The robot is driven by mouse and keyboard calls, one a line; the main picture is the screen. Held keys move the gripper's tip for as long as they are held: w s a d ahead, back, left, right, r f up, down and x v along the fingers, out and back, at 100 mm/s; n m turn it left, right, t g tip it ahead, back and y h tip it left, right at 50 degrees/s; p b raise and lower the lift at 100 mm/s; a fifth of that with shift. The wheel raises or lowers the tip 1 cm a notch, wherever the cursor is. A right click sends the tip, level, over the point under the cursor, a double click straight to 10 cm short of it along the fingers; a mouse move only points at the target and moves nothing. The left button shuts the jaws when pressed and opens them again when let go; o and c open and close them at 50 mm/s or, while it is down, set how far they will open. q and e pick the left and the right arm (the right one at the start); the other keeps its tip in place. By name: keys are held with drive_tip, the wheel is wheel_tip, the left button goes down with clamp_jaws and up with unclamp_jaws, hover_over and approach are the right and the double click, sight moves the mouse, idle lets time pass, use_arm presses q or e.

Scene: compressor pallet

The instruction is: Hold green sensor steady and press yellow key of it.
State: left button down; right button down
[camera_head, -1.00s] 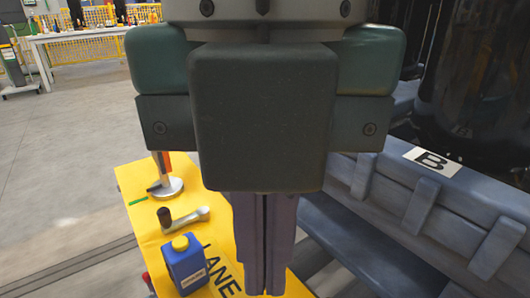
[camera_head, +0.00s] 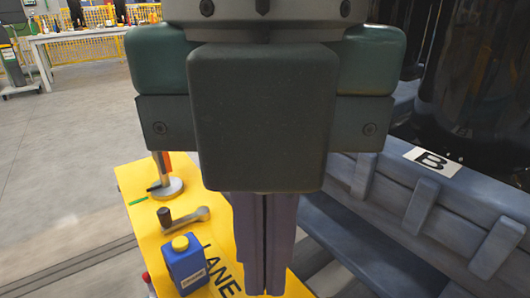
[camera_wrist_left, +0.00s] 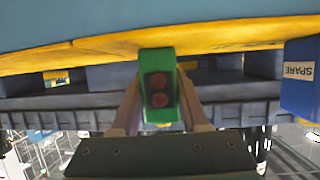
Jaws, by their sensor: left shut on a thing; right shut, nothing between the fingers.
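The green sensor (camera_wrist_left: 157,58) is in the middle of the left wrist view, upright, with a dark face and two round reddish buttons. No yellow key can be made out on it. My left gripper (camera_wrist_left: 160,88) is shut on the sensor, one finger on each side. The left gripper and the sensor do not show in the head view. My right gripper (camera_head: 265,288) fills the middle of the head view, fingers pointing down, shut and empty. It hides much of what lies behind it.
A yellow table (camera_head: 138,213) carries a blue jug with a yellow cap (camera_head: 184,268), a crank-like tool (camera_head: 188,217) and a round-based stand (camera_head: 167,188). A grey slatted pallet (camera_head: 460,205) marked B is at right.

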drive_tip(key=shift+d+r+m+t+y, duration=0.2)
drive_tip(key=shift+m+t+y, duration=0.15)
drive_tip(key=shift+m+y, duration=1.35)
drive_tip(key=shift+d+r+m+t+y, duration=0.15)
drive_tip(key=shift+d+m+t+y, duration=0.15)
drive_tip(key=shift+m+y, duration=1.4)
drive_tip(key=shift+d+r+m+t+y, duration=0.3)
drive_tip(key=shift+m+y, duration=0.8)
drive_tip(key=shift+m, duration=1.2)
drive_tip(key=shift+a+f, duration=0.15)
drive_tip(key=shift+f, duration=0.05)
drive_tip(key=shift+f, duration=4.35)
drive_tip(key=shift+f, duration=0.15)
drive_tip(key=shift+f, duration=0.25)
